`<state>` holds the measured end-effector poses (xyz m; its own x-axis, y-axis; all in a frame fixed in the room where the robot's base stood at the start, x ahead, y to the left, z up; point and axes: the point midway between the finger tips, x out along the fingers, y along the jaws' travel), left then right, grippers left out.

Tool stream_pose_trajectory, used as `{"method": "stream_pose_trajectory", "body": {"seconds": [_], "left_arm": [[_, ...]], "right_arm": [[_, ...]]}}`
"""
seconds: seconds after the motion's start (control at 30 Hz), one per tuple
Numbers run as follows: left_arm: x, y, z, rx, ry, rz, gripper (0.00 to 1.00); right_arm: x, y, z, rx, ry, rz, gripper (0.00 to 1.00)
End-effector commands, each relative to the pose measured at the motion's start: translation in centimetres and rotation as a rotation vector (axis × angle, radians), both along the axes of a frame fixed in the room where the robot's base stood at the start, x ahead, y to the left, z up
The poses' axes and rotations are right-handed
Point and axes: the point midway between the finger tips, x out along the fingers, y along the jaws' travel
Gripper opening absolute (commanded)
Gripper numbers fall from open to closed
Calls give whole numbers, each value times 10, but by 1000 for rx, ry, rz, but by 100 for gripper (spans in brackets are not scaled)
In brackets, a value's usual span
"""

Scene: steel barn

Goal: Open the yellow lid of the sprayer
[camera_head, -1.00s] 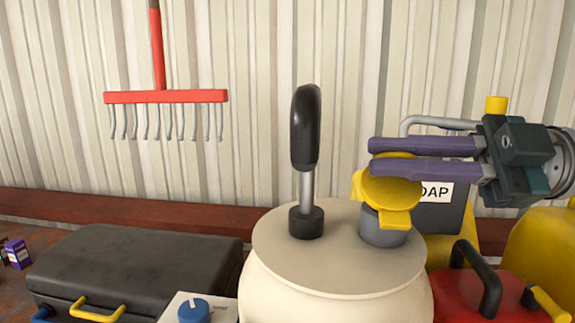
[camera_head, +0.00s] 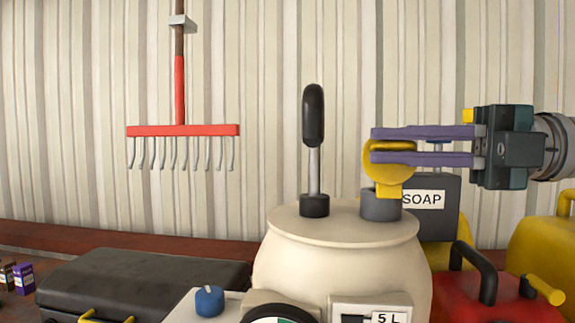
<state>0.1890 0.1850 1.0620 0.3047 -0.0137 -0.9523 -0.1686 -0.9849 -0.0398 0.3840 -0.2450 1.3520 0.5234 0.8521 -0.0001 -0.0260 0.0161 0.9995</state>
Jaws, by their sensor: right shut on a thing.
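The cream sprayer (camera_head: 340,262) stands in the middle, with a black pump handle (camera_head: 314,115) upright on its top. At the right of its top is a grey neck (camera_head: 381,207) with the yellow lid (camera_head: 378,176), which is tilted steeply up above the neck. My right gripper (camera_head: 375,146) comes in from the right, and its two purple fingers are shut on the lid's upper part. The fingers hide part of the lid. My left gripper is not in view.
Behind the neck stands a dark container labelled SOAP (camera_head: 432,215). A red can (camera_head: 485,295) and a yellow can (camera_head: 545,245) are at the right. A dark case (camera_head: 140,280) lies at the left. A red rake (camera_head: 185,130) hangs on the wall.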

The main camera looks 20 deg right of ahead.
Motion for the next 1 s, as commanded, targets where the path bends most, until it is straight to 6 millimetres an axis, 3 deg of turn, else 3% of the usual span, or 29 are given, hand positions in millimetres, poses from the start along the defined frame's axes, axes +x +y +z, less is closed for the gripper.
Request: {"method": "stream_pose_trajectory", "body": {"seconds": [0.2, 0.7, 0.73, 1.0], "left_arm": [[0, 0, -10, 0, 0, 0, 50], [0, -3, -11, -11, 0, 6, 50], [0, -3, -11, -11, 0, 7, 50], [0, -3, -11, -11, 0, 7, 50]], "right_arm": [[1, -1, -1, -32, -59, -1, 0], [1, -1, 1, -41, -75, 0, 0], [1, -1, 1, -41, -75, 0, 15], [1, -1, -1, -41, -71, 1, 42]]}}
